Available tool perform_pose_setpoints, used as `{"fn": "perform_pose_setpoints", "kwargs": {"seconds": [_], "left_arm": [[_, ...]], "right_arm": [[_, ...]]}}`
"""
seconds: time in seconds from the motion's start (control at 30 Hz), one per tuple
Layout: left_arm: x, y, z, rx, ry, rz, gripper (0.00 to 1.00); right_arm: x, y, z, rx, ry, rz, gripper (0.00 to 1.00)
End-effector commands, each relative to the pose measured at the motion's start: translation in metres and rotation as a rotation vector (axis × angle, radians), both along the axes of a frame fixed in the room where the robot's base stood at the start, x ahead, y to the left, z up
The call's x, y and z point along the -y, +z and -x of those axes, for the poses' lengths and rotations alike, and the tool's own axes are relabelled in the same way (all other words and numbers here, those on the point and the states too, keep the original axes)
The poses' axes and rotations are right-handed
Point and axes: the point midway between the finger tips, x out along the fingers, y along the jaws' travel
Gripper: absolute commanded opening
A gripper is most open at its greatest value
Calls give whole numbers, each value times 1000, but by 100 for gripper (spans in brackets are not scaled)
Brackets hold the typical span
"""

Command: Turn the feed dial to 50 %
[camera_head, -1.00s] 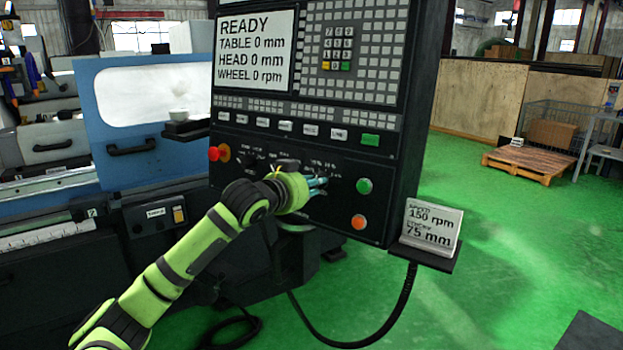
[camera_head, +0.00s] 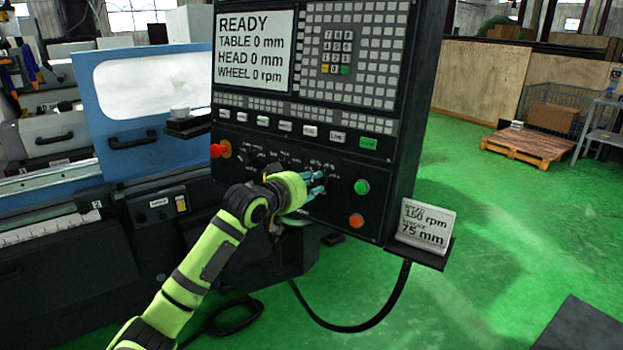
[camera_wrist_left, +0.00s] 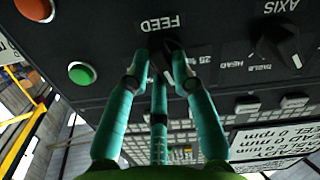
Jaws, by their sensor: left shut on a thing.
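The feed dial (camera_wrist_left: 168,58) is a small black knob under the upside-down FEED label (camera_wrist_left: 160,22) in the left wrist view. My left gripper (camera_wrist_left: 159,66) has its teal fingers on both sides of the knob and is shut on it. In the head view, my left gripper (camera_head: 319,184) reaches the lower part of the black control panel (camera_head: 340,215), left of the green button. It hides most of the dial there. A 25 mark shows beside the knob; the pointer's exact setting cannot be read. My right gripper is in neither view.
The AXIS knob (camera_wrist_left: 276,46) stands beside the feed dial. A green button (camera_head: 362,187) and an orange button (camera_head: 356,221) are near my gripper. A red stop button (camera_head: 218,151) is at the panel's left. A sign (camera_head: 427,226) sits on a shelf at its right.

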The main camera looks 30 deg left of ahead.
Motion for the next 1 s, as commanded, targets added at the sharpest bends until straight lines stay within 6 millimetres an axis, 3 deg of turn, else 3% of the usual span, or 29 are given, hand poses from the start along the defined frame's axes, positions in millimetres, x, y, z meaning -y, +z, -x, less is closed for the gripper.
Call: {"fn": "perform_pose_setpoints", "kwargs": {"seconds": [0.63, 0.67, 0.7, 0.73, 1.0], "left_arm": [[0, 0, 0, 0, 9, 51, 0], [0, 0, 0, 0, 9, 51, 29], [0, 0, 0, 0, 9, 51, 45], [0, 0, 0, 0, 9, 51, 49], [0, 0, 0, 0, 8, 50, 49]], "right_arm": [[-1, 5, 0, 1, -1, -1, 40], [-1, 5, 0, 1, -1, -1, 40], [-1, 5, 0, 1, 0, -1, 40], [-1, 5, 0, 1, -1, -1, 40], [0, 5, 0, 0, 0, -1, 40]]}}
